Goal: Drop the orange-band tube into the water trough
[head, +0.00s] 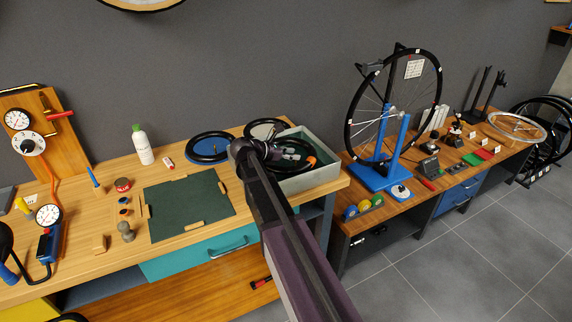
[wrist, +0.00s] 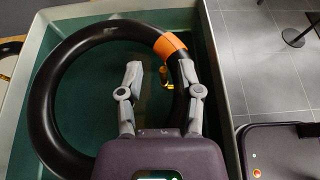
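The orange-band tube (wrist: 42,105) is a black ring with an orange band (wrist: 170,46) at its upper right in the wrist view. It lies within the walls of the grey water trough (wrist: 225,110), over a dark green bottom; I cannot tell its exact height. In the head view the orange band (head: 311,161) shows inside the trough (head: 318,177). My gripper (wrist: 160,74) is open above the ring's right side, with the left finger over the ring's opening and the right finger overlapping the tube. A small brass valve shows between the fingers. My arm hides part of the trough in the head view.
Two other black tubes, one (head: 209,135) left of the trough and one (head: 250,128) behind it, lie on the bench. A green mat (head: 185,205) lies left. A wheel on a blue truing stand (head: 375,165) stands right of the trough. Grey floor is open at front right.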

